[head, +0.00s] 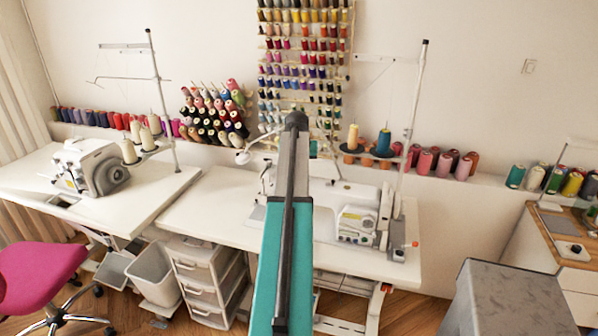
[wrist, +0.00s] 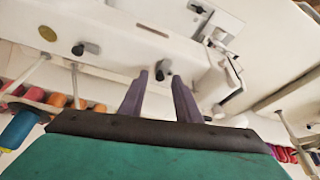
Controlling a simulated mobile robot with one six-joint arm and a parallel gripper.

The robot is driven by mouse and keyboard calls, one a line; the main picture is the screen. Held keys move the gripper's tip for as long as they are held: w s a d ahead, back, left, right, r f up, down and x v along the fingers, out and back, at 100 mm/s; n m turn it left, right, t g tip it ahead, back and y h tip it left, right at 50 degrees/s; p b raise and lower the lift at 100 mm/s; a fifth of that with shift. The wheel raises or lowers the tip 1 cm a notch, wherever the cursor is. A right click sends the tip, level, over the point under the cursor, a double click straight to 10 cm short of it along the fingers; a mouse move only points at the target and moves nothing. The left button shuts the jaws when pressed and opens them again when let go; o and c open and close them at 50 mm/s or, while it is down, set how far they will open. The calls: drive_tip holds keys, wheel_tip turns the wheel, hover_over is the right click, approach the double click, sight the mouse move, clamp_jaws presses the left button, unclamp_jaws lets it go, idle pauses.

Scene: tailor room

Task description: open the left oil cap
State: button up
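The white sewing machine (head: 325,203) stands on the white table, partly hidden behind my teal arm in the head view. Its white body (wrist: 130,40) fills the upper part of the wrist view. My gripper (wrist: 160,78) shows there with two purple-grey fingers apart and nothing between them. A small grey knob with a dark spot (wrist: 163,69) shows beyond the gap between the fingertips. I cannot tell which part is the left oil cap. Contact with the machine is not visible.
A thin thread stand (head: 412,115) rises at the machine's right. Thread cones (head: 384,143) stand behind it. A second machine (head: 92,168) is on the left table. A drawer unit (head: 205,280), a bin (head: 154,275) and a pink chair (head: 38,275) are below.

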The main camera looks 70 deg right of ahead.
drive_tip(key=shift+r, duration=0.1)
drive_tip(key=b+v, duration=0.2)
drive_tip(key=v, duration=1.1)
drive_tip(key=shift+r+b, duration=0.25)
drive_tip(key=shift+b, duration=0.1)
drive_tip(key=shift+a, duration=0.1)
idle(0.4)
